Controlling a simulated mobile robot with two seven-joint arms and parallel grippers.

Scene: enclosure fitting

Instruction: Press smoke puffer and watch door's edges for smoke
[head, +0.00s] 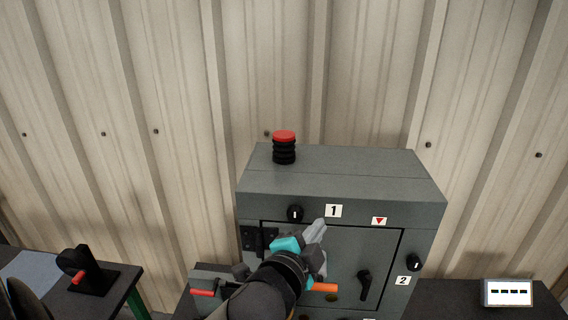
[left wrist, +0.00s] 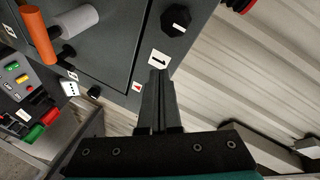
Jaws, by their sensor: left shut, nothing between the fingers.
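The smoke puffer (head: 284,148), a black ribbed bellows with a red top, stands upright on the grey enclosure (head: 350,170). A red and black part at the top edge of the left wrist view (left wrist: 238,4) looks like it. The enclosure's grey door (head: 380,247) looks shut; no smoke shows along its visible edges. My left gripper (head: 320,228) is shut and empty in front of the door's upper edge, below and right of the puffer. In the left wrist view its fingertips (left wrist: 159,73) point at the label 1. My left arm hides the door's lower left. My right gripper is out of view.
A black knob (head: 295,213) sits left of label 1 (head: 333,211); another knob (head: 415,262) is on the right side. A dark handle (head: 364,285) is on the door. A display with dashes (head: 508,292) stands right. The space above the enclosure is clear.

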